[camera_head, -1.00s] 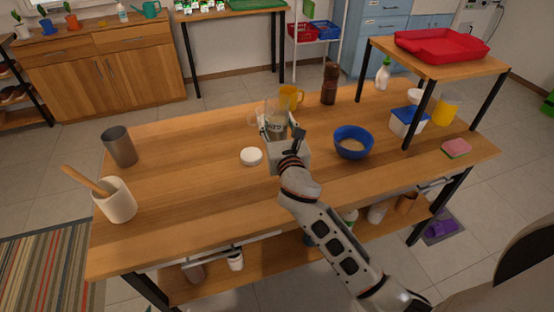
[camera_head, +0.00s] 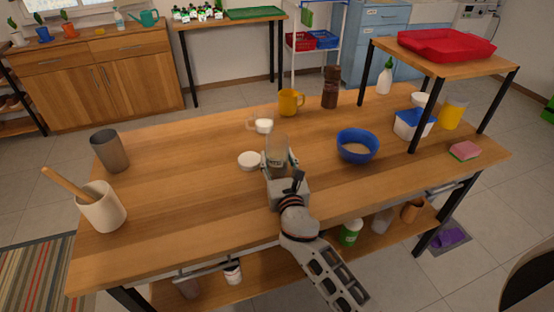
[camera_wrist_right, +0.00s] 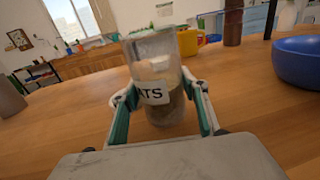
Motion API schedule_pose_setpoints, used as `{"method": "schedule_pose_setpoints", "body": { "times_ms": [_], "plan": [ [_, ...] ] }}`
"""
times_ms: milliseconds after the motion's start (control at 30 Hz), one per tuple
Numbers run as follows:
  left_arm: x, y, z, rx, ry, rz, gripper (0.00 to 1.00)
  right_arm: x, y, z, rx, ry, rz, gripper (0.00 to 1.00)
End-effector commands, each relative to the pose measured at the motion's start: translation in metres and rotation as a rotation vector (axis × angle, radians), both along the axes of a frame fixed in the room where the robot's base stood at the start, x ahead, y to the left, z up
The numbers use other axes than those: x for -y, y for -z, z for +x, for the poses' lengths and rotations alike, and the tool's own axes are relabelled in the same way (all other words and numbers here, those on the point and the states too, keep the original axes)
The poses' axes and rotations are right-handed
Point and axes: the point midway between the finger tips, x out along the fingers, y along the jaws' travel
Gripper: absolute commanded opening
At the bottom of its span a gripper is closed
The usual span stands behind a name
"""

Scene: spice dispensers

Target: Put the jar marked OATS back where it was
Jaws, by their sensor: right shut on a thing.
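The clear jar marked OATS (camera_head: 277,150) is between the fingers of my right gripper (camera_head: 278,168), over the middle of the wooden table. In the right wrist view the jar (camera_wrist_right: 160,75) has a white label with "ATS" readable and pale brown contents. The gripper's green-lined fingers (camera_wrist_right: 163,112) are shut on its sides. The jar looks near upright with no lid on it; I cannot tell if its base touches the table. A round white lid (camera_head: 249,160) lies just left of the jar. My left gripper is not in view.
Behind the jar stand a small cup with white contents (camera_head: 264,126), a yellow mug (camera_head: 290,103) and a brown grinder (camera_head: 330,88). A blue bowl (camera_head: 357,145) stands right. A metal tumbler (camera_head: 109,150) and utensil crock (camera_head: 101,207) stand left. The front left tabletop is clear.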

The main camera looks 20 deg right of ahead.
Motion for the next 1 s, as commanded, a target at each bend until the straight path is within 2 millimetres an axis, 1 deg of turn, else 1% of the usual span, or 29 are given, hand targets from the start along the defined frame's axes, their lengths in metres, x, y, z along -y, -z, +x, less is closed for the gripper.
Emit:
{"method": "schedule_pose_setpoints", "body": {
  "times_ms": [100, 267, 300, 333, 667, 767, 867, 1000],
  "plan": [
    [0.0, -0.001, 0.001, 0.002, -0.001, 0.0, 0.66, 0.0, -0.002, 0.0, 0.003, 0.0, 0.001, 0.16],
    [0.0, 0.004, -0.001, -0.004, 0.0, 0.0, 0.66, 0.0, 0.003, 0.0, 0.001, -0.001, -0.001, 0.16],
    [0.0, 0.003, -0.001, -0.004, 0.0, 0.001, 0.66, 0.0, 0.003, 0.0, 0.0, 0.0, 0.0, 0.54],
    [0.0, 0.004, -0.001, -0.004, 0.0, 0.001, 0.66, 0.0, 0.003, 0.0, 0.001, 0.0, 0.0, 0.61],
    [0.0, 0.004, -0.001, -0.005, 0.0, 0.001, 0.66, 0.0, 0.002, 0.0, 0.001, 0.0, 0.0, 0.61],
    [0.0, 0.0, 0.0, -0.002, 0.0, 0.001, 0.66, 0.0, -0.004, 0.0, 0.002, 0.0, 0.001, 0.61],
    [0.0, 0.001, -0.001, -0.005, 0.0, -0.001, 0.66, -0.002, -0.001, -0.013, 0.0, -0.002, 0.0, 0.61],
    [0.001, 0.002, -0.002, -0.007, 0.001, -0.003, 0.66, -0.005, 0.0, -0.04, -0.001, -0.001, 0.0, 0.61]
  ]
}}
